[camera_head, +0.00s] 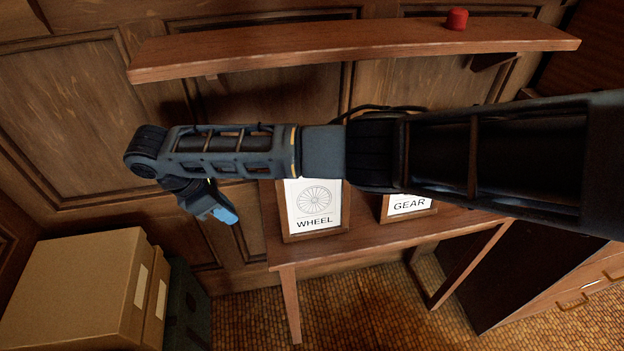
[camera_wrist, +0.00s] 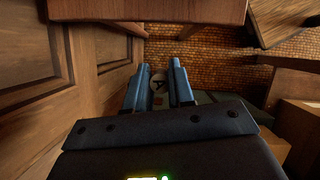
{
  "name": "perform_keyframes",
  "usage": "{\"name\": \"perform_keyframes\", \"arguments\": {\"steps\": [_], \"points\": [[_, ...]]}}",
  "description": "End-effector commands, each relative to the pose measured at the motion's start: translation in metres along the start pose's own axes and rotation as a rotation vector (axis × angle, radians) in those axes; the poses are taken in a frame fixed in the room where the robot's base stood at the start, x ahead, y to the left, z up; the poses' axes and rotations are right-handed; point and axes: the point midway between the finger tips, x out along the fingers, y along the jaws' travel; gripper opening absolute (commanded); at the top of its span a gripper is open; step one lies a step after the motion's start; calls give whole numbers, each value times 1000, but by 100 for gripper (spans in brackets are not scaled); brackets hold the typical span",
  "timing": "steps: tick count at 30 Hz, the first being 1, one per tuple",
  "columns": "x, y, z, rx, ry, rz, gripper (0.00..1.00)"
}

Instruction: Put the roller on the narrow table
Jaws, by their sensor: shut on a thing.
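The narrow table (camera_head: 368,238) is a slim wooden table against the panelled wall, below my arm in the head view. Framed WHEEL (camera_head: 314,207) and GEAR (camera_head: 408,204) signs stand on it. My gripper (camera_head: 222,214) hangs left of the table's left end, with its blue fingers pointing down.
A wooden shelf (camera_head: 300,48) runs along the wall above, with a red cylinder (camera_head: 456,19) on it. Cardboard boxes (camera_head: 75,285) and a dark bin (camera_head: 187,305) stand at lower left. A drawer cabinet (camera_head: 560,290) is at right. The tabletop's front strip looks clear.

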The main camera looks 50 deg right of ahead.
Motion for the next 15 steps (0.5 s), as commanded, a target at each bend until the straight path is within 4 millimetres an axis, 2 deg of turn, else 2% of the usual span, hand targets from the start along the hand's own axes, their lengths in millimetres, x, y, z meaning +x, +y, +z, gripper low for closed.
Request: {"name": "perform_keyframes", "arguments": {"steps": [1,6,15], "points": [[9,6,20,11,0,-3,0],[29,15,63,24,1,-9,0],[45,18,104,31,1,-11,0]]}}
